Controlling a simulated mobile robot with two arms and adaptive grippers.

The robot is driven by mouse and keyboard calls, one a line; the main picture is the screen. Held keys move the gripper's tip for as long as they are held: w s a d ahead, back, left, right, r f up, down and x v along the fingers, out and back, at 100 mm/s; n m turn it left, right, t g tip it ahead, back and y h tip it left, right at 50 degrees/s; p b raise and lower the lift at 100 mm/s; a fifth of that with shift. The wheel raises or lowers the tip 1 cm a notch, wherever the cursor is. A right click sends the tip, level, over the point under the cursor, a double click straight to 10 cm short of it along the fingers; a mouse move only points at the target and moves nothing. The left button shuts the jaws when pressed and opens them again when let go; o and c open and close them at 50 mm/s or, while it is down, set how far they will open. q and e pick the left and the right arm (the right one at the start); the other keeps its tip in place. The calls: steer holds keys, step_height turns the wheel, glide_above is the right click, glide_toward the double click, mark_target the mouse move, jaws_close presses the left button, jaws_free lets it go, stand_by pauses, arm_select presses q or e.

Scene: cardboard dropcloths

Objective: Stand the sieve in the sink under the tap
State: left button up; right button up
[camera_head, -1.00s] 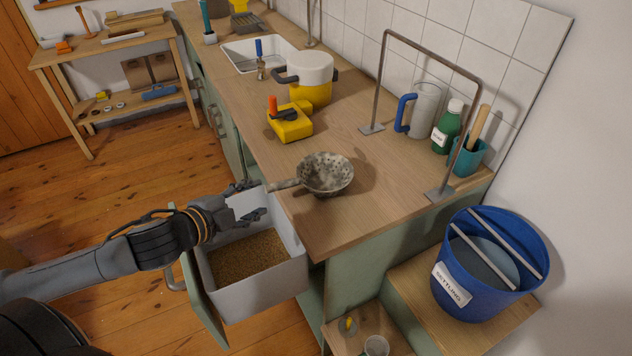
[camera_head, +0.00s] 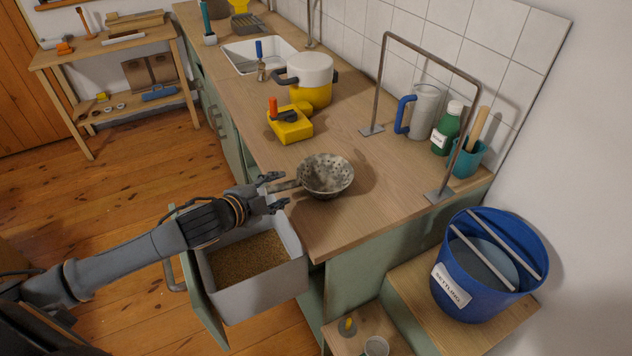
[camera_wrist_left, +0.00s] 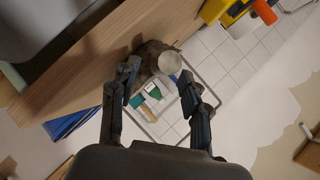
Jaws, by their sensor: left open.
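The sieve (camera_head: 327,176), a speckled grey perforated bowl with a straight handle, sits on the near part of the wooden worktop. Its handle points left over the worktop edge. My left gripper (camera_head: 276,191) is open at the handle's end, one finger on each side; I cannot tell whether they touch it. In the left wrist view the sieve's dark bowl (camera_wrist_left: 148,56) shows beyond the open fingers, partly hidden. The white sink (camera_head: 235,58) is at the far end of the worktop, with the tap (camera_head: 311,28) at its right, cut by the frame top. My right gripper is not in view.
A yellow and white pot (camera_head: 310,88) and a yellow block-like item (camera_head: 290,126) stand between sieve and sink. A brush with a blue handle (camera_head: 260,60) is at the sink. A metal frame (camera_head: 381,85) rises at the right. An open drawer (camera_head: 262,297) lies below my left gripper.

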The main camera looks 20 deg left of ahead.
arm_select(q)
steer(key=x, duration=0.4)
steer(key=shift+c, duration=0.4)
jaws_close()
